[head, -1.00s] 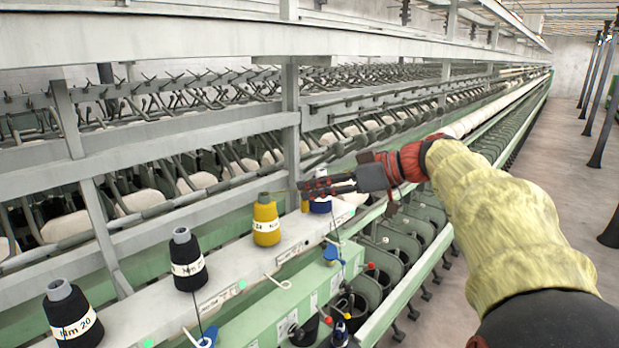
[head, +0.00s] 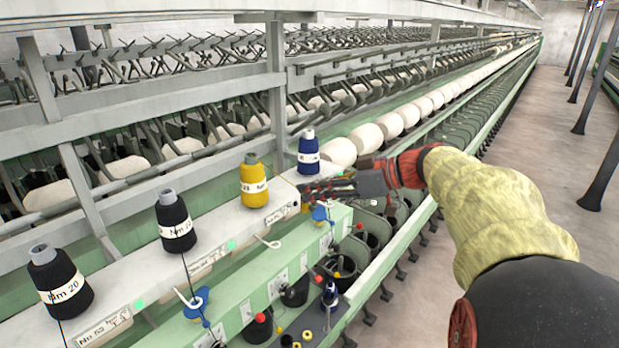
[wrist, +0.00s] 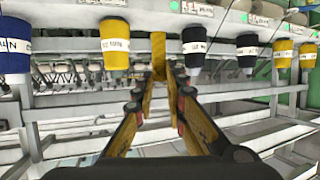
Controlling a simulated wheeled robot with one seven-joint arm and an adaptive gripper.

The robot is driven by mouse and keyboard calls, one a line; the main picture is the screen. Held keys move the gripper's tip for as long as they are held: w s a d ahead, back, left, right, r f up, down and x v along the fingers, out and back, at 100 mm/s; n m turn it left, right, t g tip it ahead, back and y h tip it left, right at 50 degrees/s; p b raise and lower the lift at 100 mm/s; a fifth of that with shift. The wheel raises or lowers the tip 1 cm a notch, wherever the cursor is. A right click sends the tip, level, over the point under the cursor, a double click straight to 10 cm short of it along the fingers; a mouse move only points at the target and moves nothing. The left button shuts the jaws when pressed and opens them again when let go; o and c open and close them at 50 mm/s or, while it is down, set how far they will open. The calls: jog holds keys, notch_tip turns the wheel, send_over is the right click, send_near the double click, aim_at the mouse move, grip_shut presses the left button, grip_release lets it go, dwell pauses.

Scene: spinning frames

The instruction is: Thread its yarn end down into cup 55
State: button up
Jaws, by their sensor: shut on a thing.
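My gripper (head: 304,190) is at the front edge of the cone shelf, below and in front of the blue cone (head: 308,153) in the head view. In the wrist view its fingers (wrist: 159,80) are closed in around a yellow piece (wrist: 158,48), seemingly the yarn end; its exact shape is unclear. The yellow cone (head: 254,182) stands upright on the shelf, left of my gripper. Dark open cups (head: 343,268) sit low at the machine's front, below my gripper. I cannot read which one is cup 55.
Two black cones (head: 175,222) stand further left on the shelf (head: 215,250). Blue-based guides with white hooks (head: 190,298) jut out in front of it. A green rail (head: 255,290) runs above the cups.

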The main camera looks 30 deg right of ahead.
jog(key=s+f, duration=0.2)
jog(key=f, duration=0.7)
jog(key=s+f, duration=0.3)
jog(key=f, duration=0.7)
notch_tip(320, 180, down, 9)
jog(key=w+a+b, duration=0.3)
jog(key=b, duration=1.1)
jog(key=w+a+b, duration=0.1)
jog(key=w+b, duration=0.5)
jog(key=b, duration=0.1)
jog(key=shift+s+d+f+b, duration=0.15)
jog(key=shift+s+d+b, duration=0.3)
jog(key=shift+s, duration=0.3)
jog(key=shift+s+d+f+b, duration=0.2)
jog(key=shift+s+b, duration=0.3)
jog(key=shift+s, duration=0.2)
jog(key=shift+s+d+f+b, duration=0.1)
jog(key=shift+s+d+b, duration=0.35)
jog(key=shift+s, duration=0.3)
jog(key=shift+a, duration=0.1)
